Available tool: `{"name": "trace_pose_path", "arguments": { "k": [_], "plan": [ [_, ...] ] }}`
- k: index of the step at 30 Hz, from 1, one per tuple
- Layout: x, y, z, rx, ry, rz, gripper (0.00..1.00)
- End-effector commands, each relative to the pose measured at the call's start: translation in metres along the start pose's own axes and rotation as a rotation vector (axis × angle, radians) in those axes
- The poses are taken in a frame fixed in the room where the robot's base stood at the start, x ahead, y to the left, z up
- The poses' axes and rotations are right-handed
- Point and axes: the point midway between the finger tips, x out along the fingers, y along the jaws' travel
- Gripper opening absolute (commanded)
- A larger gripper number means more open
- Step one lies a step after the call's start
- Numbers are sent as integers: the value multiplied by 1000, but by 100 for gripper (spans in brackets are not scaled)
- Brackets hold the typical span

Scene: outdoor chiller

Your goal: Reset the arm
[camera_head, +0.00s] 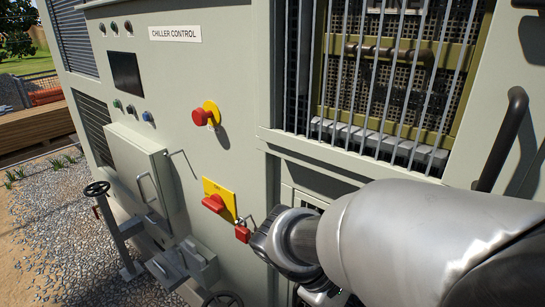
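My silver-grey arm (400,240) comes in from the lower right and reaches across the front of the chiller cabinet. Its dark rounded wrist joint (272,238) is just right of a red padlock (242,234) in the picture; I cannot tell whether they touch. The padlock hangs beside a red rotary switch handle (214,203) on a yellow plate (226,189). Some small metal parts show under the wrist at the bottom edge, but no gripper fingers can be made out.
The chiller cabinet (240,60) has a red emergency knob (203,116), a dark screen (126,73) and a grey box (138,165). A barred opening (380,80) and a black handle (503,140) are at right. Handwheels (97,188) stand lower left, by open gravel (50,220).

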Motion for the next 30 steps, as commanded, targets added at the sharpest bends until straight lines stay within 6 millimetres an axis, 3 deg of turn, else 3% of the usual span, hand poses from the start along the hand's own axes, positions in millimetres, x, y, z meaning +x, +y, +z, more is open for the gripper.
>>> {"name": "trace_pose_path", "arguments": {
  "k": [3,10,18,30],
  "plan": [
    [-10,-11,31,206,133,-127,0],
    [-34,-36,65,577,399,-323,0],
    [-57,-49,76,846,620,-432,0],
    [-61,-50,77,881,652,-446,0]
  ]
}}
